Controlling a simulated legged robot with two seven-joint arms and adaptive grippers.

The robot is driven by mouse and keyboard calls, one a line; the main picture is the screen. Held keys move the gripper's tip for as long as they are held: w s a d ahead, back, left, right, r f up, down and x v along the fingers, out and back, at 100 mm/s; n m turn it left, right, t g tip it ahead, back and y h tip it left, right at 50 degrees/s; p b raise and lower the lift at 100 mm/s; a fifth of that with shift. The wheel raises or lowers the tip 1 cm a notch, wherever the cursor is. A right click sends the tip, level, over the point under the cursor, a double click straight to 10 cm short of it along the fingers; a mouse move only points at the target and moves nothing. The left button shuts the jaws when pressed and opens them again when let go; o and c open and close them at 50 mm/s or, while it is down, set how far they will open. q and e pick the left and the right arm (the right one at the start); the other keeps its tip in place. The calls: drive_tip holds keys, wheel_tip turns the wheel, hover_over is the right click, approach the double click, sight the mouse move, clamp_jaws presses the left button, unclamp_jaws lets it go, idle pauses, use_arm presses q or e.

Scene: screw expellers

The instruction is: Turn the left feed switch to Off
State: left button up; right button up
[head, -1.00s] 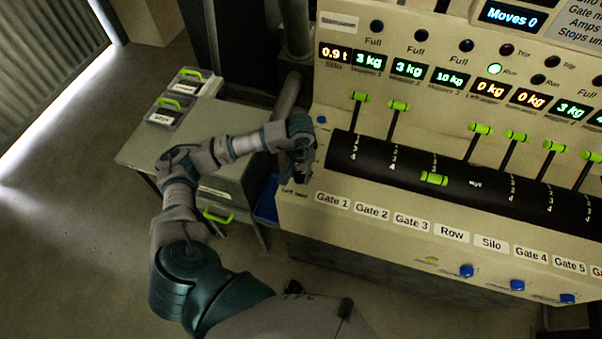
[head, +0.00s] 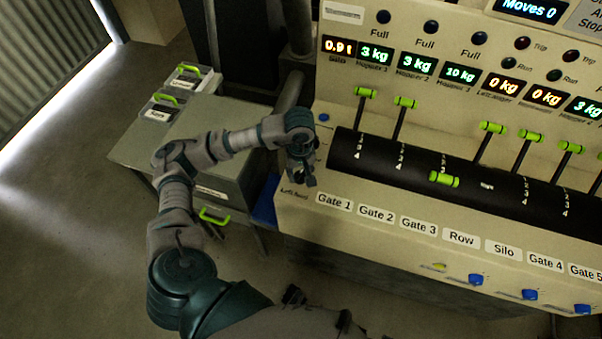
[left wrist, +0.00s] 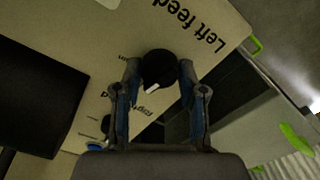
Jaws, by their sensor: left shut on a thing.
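The left feed switch is a round black knob (left wrist: 158,66) with a white pointer mark, in the left wrist view. Its pointer is toward the bottom, slightly left, in that view. The printed label "Left feed" (left wrist: 190,28) is above it; smaller words around the knob are partly hidden, and I cannot tell which one the pointer marks. My left gripper (left wrist: 160,88) has a finger on each side of the knob and is shut on it. In the head view my left gripper (head: 303,178) is at the panel's left end and hides the knob. My right gripper is not in view.
The console panel (head: 320,212) carries several green-handled levers, such as one at the left (head: 366,92), to the right of my gripper. A grey cabinet (head: 222,112) with boxes is left of the panel. A blue bin (head: 265,203) is below the gripper.

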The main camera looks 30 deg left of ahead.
sight(300, 172)
use_arm(q)
drive_tip(key=shift+f+n+b, duration=0.15)
drive_tip(key=shift+n+b, duration=0.2)
drive_tip(key=shift+n, duration=0.95)
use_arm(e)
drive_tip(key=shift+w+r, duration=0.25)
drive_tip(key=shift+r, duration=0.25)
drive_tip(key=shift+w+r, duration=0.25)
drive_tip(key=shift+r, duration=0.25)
use_arm(q)
drive_tip(key=o, duration=1.1)
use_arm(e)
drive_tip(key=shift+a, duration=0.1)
use_arm(q)
drive_tip(key=shift+o, duration=0.2)
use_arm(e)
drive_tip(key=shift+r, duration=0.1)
use_arm(q)
drive_tip(key=shift+r, duration=0.5)
wheel_tip(300, 172, up, 11)
drive_tip(key=shift+a, duration=0.1)
